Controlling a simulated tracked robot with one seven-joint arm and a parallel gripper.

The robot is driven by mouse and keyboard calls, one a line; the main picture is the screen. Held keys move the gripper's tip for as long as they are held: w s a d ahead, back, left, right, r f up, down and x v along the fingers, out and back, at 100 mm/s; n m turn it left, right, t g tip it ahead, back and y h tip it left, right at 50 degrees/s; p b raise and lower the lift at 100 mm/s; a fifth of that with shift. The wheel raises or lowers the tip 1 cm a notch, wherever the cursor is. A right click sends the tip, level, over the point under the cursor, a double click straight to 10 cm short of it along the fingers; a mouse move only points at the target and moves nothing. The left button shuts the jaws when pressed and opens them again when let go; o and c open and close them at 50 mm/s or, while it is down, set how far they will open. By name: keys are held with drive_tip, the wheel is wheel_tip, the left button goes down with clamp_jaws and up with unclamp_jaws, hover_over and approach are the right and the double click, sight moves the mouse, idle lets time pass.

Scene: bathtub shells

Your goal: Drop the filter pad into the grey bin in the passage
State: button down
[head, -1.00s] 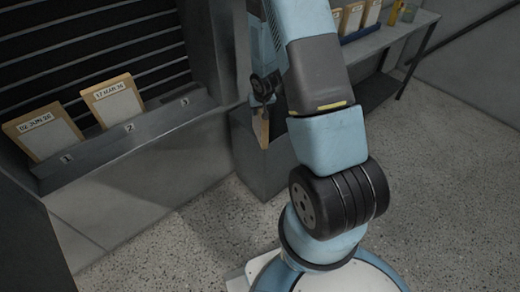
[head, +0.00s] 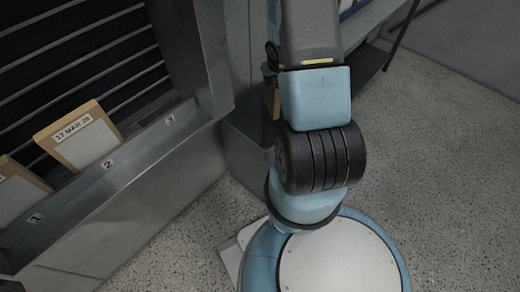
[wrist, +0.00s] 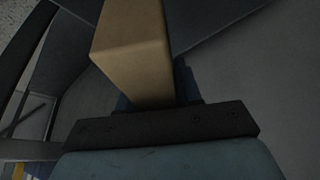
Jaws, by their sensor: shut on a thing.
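My gripper (wrist: 150,100) is shut on a tan-framed filter pad (wrist: 130,45), which sticks up from the jaws in the wrist view. In the head view only a narrow tan strip of the pad (head: 276,100) shows at the left side of my arm; the jaws are mostly hidden behind the arm. The grey bin (head: 243,150) stands on the floor beyond my base, right of the rack, partly covered by my arm. The pad overlaps the bin in the head view; I cannot tell whether it is inside the bin's opening.
At left, a grey rack (head: 140,165) has slots numbered 1 to 3. Framed pads stand in slot 1 (head: 18,190) and slot 2 (head: 82,138); slot 3 is empty. A bench (head: 385,25) stands at upper right. Speckled floor (head: 440,160) is clear at right.

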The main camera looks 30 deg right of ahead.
sight(269, 90)
drive_tip(key=f, duration=0.1)
drive_tip(key=a+f, duration=0.1)
drive_tip(key=f, duration=0.1)
drive_tip(key=shift+w+f, duration=0.2)
drive_tip(key=shift+f, duration=1.15)
drive_tip(key=c, duration=0.7)
unclamp_jaws()
drive_tip(key=v, duration=1.3)
drive_tip(key=shift+s+r, duration=0.2)
drive_tip(key=shift+r, duration=0.15)
